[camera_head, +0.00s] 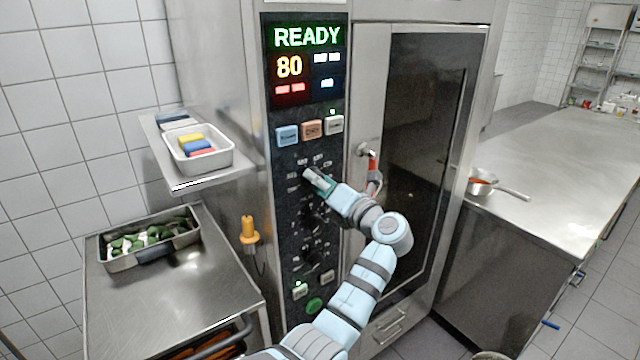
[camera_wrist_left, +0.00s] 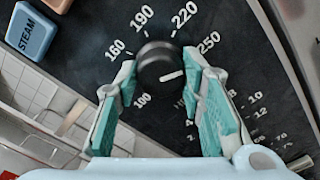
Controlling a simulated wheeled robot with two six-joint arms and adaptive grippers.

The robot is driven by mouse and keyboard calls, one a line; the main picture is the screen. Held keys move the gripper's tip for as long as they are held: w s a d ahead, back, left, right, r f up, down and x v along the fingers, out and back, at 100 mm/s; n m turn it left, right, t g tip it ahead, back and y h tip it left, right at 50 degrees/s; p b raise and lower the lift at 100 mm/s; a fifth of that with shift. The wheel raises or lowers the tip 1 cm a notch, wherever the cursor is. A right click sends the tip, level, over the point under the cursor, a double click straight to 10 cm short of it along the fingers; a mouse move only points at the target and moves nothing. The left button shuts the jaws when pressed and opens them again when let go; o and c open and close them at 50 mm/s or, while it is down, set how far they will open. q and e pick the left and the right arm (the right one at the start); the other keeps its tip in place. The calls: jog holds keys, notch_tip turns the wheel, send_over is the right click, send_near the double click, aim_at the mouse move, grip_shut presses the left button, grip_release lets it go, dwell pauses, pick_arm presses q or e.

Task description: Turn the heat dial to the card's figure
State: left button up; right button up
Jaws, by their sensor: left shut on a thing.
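The heat dial (camera_wrist_left: 157,62) is a round black knob with a white mark, on the oven's dark panel. In the left wrist view, 160, 190, 220 and 250 run around its upper side and 100 shows at its lower left. The mark lies on the knob's lower right side, towards the right finger, below 250. My left gripper (camera_head: 313,177) has its teal-padded fingers on both sides of the knob and is shut on it; in the left wrist view (camera_wrist_left: 160,72) its fingertips flank it. In the head view the gripper hides most of the dial. No figure card is recognisable.
The oven display (camera_head: 303,60) reads READY and 80. Three buttons (camera_head: 312,129) sit above the dial, further knobs below it. A red-marked door handle (camera_head: 373,170) is just right of my gripper. At left are a shelf tray (camera_head: 222,163) and a vegetable tray (camera_head: 122,263).

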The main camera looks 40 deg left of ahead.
pick_arm(q)
jog(key=shift+r, duration=0.25)
jog(key=o, duration=1)
jog(key=shift+o, duration=0.7)
jog(key=shift+f, duration=0.2)
jog(key=v, duration=0.7)
jog(key=shift+d, duration=0.25)
jog(key=shift+a, duration=0.15)
